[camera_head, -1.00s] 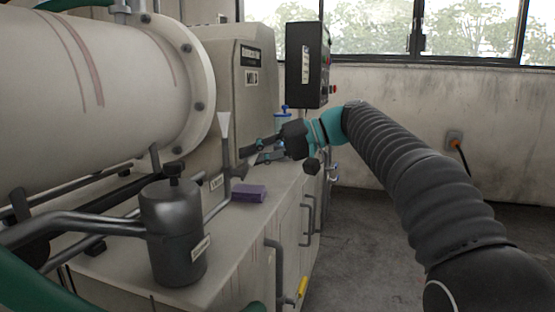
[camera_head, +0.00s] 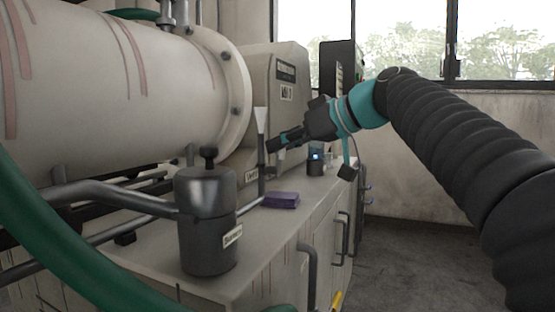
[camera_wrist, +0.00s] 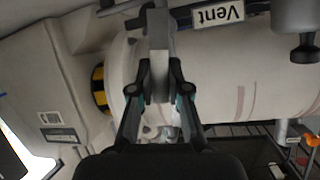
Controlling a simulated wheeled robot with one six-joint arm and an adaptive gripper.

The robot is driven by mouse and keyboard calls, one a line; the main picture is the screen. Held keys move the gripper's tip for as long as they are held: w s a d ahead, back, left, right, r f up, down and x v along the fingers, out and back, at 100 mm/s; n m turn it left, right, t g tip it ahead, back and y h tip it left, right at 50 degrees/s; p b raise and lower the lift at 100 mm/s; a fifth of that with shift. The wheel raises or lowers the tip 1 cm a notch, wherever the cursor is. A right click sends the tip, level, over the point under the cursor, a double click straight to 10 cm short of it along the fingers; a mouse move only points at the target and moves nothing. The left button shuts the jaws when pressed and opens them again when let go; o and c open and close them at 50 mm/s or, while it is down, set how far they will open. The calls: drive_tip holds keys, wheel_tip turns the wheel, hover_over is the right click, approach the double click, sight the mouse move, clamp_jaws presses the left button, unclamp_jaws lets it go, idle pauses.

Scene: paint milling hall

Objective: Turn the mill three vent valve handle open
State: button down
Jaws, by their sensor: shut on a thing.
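The vent valve handle (camera_head: 262,128) is a pale, flat lever that stands upright in front of the mill in the head view. A small label (camera_head: 252,176) sits beside its stem. In the wrist view the handle (camera_wrist: 158,52) runs down between my fingers, near a white "Vent" label (camera_wrist: 217,14). My gripper (camera_head: 270,146) reaches the handle from the right. In the wrist view my gripper (camera_wrist: 160,88) has its fingers closed on both sides of the handle. The fingers hide part of the lever.
The large pale mill drum (camera_head: 110,90) lies behind and left of the handle. A dark grey canister (camera_head: 206,222) stands on the front of the bench (camera_head: 200,292). A purple block (camera_head: 281,200) lies below my gripper. A green hose (camera_head: 45,240) crosses the lower left.

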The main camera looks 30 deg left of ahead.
drive_tip(key=shift+s+d+f+n+t+b, duration=0.1)
drive_tip(key=shift+s+f+n+t+b, duration=0.25)
drive_tip(key=shift+n+b, duration=0.3)
drive_tip(key=shift+s+r, duration=0.1)
drive_tip(key=c, duration=1.1)
unclamp_jaws()
drive_tip(key=shift+r, duration=0.1)
drive_tip(key=shift+c, duration=0.2)
drive_tip(key=shift+r, duration=0.1)
drive_tip(key=shift+d, duration=0.1)
drive_tip(key=v, duration=1.1)
drive_tip(key=shift+s+d, duration=0.1)
drive_tip(key=shift+d, duration=0.35)
